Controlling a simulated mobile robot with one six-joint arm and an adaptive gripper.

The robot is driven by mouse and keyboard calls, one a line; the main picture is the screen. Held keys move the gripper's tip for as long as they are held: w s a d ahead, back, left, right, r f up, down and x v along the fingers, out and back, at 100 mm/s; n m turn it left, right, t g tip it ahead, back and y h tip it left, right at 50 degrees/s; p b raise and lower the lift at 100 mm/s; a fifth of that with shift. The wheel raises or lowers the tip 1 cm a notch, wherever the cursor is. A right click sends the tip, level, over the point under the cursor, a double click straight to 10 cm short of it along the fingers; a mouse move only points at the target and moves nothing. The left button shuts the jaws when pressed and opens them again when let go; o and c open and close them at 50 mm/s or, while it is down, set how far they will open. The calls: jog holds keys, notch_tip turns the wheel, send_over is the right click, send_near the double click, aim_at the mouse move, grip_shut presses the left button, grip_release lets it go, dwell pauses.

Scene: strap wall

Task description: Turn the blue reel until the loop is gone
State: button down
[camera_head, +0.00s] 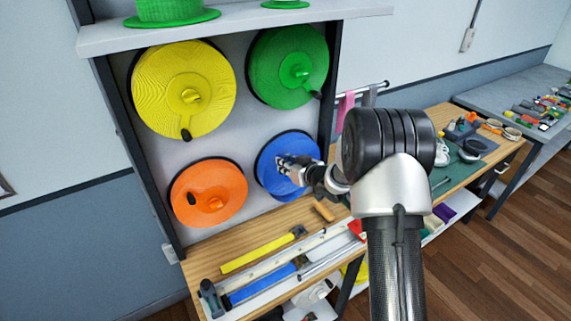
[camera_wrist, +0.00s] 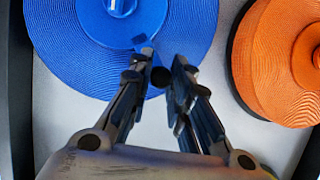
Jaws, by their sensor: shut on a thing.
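The blue reel (camera_head: 287,142) is the lower right one of a two-by-two group on the wall panel. It fills the upper left of the wrist view (camera_wrist: 85,45), with its hub near the top edge. My gripper (camera_head: 284,161) is at the reel's face in the head view and covers part of it. In the wrist view its two fingers (camera_wrist: 160,70) are closed in on the reel's dark crank knob (camera_wrist: 160,78), near the reel's lower rim.
The orange reel (camera_head: 207,178) is to the left, with yellow (camera_head: 170,85) and green (camera_head: 275,75) reels above. A wooden bench (camera_head: 215,261) below holds a yellow strip, a blue strip and tools. Dark panel posts flank the reels.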

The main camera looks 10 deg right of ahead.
jog(key=shift+d+r, duration=0.1)
jog(key=c, duration=1.7)
grip_release()
jog(key=shift+w+d, duration=0.1)
jog(key=shift+o, duration=1.1)
jog(key=v, duration=1.2)
